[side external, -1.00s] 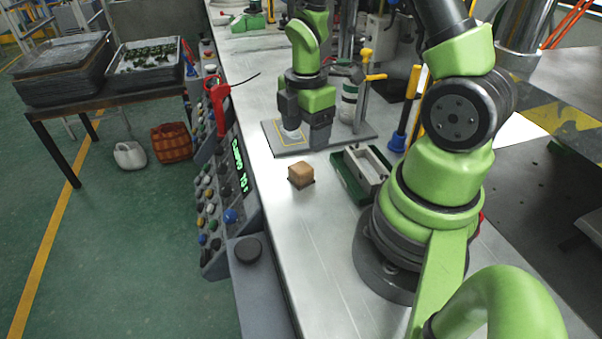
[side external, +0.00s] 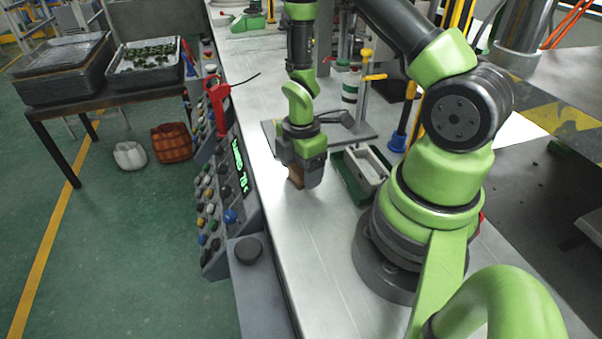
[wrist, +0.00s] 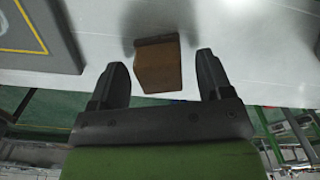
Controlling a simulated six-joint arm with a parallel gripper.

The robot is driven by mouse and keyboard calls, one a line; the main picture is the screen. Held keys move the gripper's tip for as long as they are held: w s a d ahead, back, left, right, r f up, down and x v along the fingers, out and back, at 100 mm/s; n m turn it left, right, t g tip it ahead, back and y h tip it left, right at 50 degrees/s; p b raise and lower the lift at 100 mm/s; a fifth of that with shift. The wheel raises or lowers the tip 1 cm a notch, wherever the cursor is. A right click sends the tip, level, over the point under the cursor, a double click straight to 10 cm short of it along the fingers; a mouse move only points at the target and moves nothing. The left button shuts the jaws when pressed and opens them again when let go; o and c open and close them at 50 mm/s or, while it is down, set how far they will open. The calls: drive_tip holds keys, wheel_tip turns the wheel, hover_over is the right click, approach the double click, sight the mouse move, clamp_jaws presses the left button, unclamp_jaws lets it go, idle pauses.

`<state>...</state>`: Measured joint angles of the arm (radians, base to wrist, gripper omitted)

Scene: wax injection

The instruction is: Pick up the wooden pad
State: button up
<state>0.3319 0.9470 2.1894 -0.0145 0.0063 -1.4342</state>
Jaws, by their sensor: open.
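The wooden pad (side external: 295,176) is a small brown block on the metal bench. In the side view my gripper (side external: 303,180) is down over it and hides most of it. In the wrist view the wooden pad (wrist: 158,66) lies between the two dark fingers of my gripper (wrist: 162,75). A gap shows on both sides of the pad, so the fingers are open and apart from it. The pad has a dark strip along its upper edge in this view.
A grey plate with a yellow outline (wrist: 25,35) lies beside the pad. A green box with a grey insert (side external: 352,184) stands right of my gripper. The control panel (side external: 225,195) lines the bench's left edge. The bench in front (side external: 315,240) is clear.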

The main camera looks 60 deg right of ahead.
drive_tip(key=c, duration=1)
drive_tip(key=shift+r, duration=0.15)
wheel_tip(320, 180, up, 10)
drive_tip(key=shift+f, duration=0.1)
drive_tip(key=shift+o, duration=1.3)
drive_tip(key=c, duration=0.5)
